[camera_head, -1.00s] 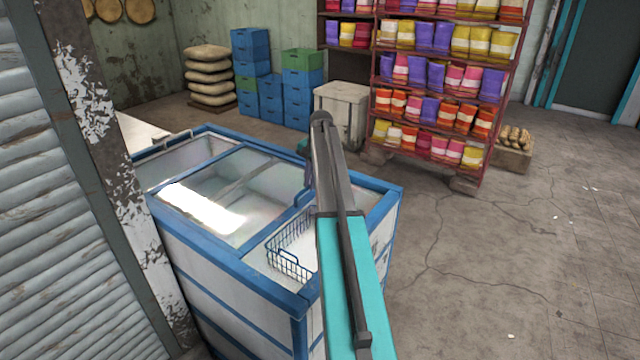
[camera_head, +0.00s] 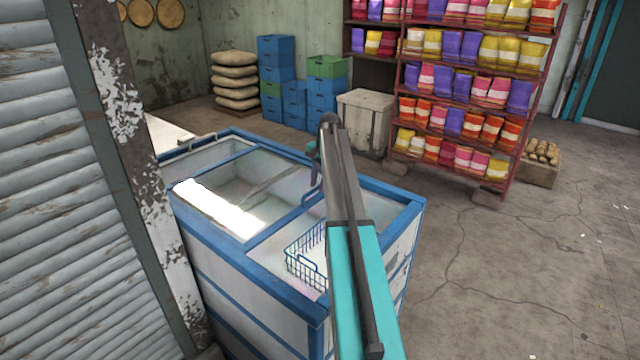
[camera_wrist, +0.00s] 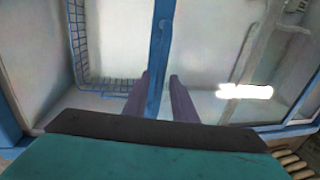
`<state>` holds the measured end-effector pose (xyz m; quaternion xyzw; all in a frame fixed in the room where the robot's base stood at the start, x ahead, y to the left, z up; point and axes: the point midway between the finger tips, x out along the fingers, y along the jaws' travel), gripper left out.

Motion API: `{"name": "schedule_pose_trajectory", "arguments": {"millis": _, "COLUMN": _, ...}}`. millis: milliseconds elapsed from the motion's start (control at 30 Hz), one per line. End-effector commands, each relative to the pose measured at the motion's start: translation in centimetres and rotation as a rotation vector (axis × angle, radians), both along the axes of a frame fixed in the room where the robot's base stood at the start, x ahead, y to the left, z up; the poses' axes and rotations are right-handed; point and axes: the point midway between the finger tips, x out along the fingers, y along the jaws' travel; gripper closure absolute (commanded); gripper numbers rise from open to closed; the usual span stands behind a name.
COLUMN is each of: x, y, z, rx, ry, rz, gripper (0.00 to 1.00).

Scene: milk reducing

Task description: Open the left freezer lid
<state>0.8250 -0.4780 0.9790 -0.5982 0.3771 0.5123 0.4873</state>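The chest freezer (camera_head: 270,285), white with a blue frame, stands in the middle of the head view. Its left glass lid (camera_head: 222,208) lies flat with a bright reflection on it. A blue bar (camera_head: 285,218) crosses the top between this glass and the right section. In the wrist view the blue bar (camera_wrist: 158,50) runs between the two purple fingers of my gripper (camera_wrist: 159,82). The fingers are apart, one on each side of it; I cannot tell whether they touch it. In the head view my gripper (camera_head: 315,165) is partly hidden behind my arm.
A blue wire basket (camera_head: 306,262) sits in the freezer's right section. A shuttered wall and post (camera_head: 135,150) stand close on the left. A pale bin (camera_head: 364,120) and a shelf of colourful packets (camera_head: 470,100) stand behind. The floor (camera_head: 500,260) on the right is clear.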

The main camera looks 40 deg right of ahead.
Motion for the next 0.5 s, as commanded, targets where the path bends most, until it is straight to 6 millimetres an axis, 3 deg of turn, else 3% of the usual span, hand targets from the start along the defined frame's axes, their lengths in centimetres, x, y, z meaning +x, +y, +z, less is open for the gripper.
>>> {"name": "schedule_pose_trajectory", "arguments": {"millis": 500, "x": -0.16, "y": -0.13, "z": 0.49, "rx": -0.001, "ry": 0.0, "rz": -0.001, "gripper": 0.7}}
